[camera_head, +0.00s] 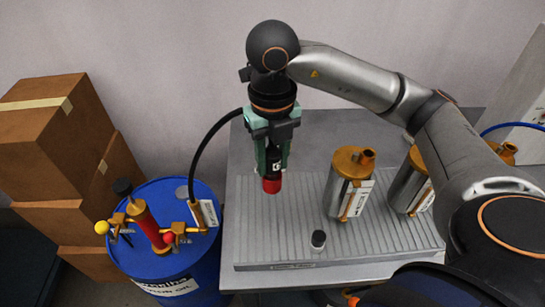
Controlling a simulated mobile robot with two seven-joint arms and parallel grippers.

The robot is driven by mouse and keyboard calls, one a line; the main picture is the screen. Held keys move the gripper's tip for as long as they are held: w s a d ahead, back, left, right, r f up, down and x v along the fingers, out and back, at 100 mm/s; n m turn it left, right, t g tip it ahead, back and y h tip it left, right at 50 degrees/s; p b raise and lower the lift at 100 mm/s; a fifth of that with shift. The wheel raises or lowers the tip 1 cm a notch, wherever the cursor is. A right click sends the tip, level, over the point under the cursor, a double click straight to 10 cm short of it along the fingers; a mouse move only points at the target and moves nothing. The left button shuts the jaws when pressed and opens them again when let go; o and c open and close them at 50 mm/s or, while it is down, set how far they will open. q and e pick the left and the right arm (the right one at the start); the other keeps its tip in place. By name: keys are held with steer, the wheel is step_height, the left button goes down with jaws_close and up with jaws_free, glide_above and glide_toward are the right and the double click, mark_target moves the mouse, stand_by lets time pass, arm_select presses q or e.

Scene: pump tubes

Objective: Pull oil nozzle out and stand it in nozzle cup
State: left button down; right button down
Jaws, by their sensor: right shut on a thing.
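My right gripper (271,158) is shut on the oil nozzle, a dark body with a red end (272,185) pointing down. It holds it roughly upright, seemingly above the grey ribbed bench top. A black hose (201,146) curves from beside the gripper down to the blue drum (165,250) at the left. A small holder with a white label (208,213) is at the drum's right edge; it may be the nozzle cup, but I cannot tell for sure. The fingers hide part of the nozzle. My left gripper is not in view.
A red and brass hand pump (148,224) stands on the drum. Cardboard boxes (50,140) are stacked at the left. The bench's left part is clear.

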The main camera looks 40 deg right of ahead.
steer(key=shift+f, duration=0.4)
steer(key=shift+c, duration=2.2)
jaws_free()
steer(key=shift+r, duration=0.1)
step_height(320, 180, up, 12)
steer(key=p, duration=0.3)
steer(key=shift+r, duration=0.25)
